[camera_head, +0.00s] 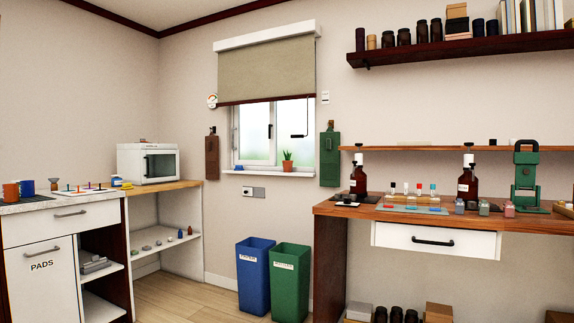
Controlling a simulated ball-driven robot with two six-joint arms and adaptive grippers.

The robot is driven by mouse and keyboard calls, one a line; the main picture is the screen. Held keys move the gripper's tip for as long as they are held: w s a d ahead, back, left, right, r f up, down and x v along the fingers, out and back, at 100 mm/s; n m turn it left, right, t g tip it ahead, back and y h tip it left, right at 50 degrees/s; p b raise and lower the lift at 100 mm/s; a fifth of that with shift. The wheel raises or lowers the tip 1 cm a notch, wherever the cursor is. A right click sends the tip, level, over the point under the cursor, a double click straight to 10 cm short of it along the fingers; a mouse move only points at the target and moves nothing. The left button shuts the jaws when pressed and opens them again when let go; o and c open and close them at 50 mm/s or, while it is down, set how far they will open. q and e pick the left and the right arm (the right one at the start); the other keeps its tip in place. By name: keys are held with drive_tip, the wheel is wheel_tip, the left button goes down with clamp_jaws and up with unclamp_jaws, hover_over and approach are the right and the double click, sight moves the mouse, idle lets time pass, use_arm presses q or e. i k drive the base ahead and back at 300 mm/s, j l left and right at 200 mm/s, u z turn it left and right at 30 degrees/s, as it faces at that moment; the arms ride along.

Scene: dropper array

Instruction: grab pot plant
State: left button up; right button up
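The pot plant (287,161) is a small green plant in an orange-brown pot. It stands upright on the white window sill (265,172), at the right part of the window in the back wall. Nothing covers it from this view. Neither my left nor my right gripper is in view.
Below the sill stand a blue bin (253,278) and a green bin (290,284). A wooden workbench (340,210) with bottles and a green press (527,178) is at right. A white counter (60,208) and a microwave (148,163) are at left. Open floor (195,300) lies between.

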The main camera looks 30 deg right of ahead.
sight(287, 163)
drive_tip(key=i+l+z, duration=0.2)
drive_tip(key=i, duration=0.4)
drive_tip(key=i+j+z, duration=0.15)
drive_tip(key=i, duration=2.8)
drive_tip(key=l, duration=0.1)
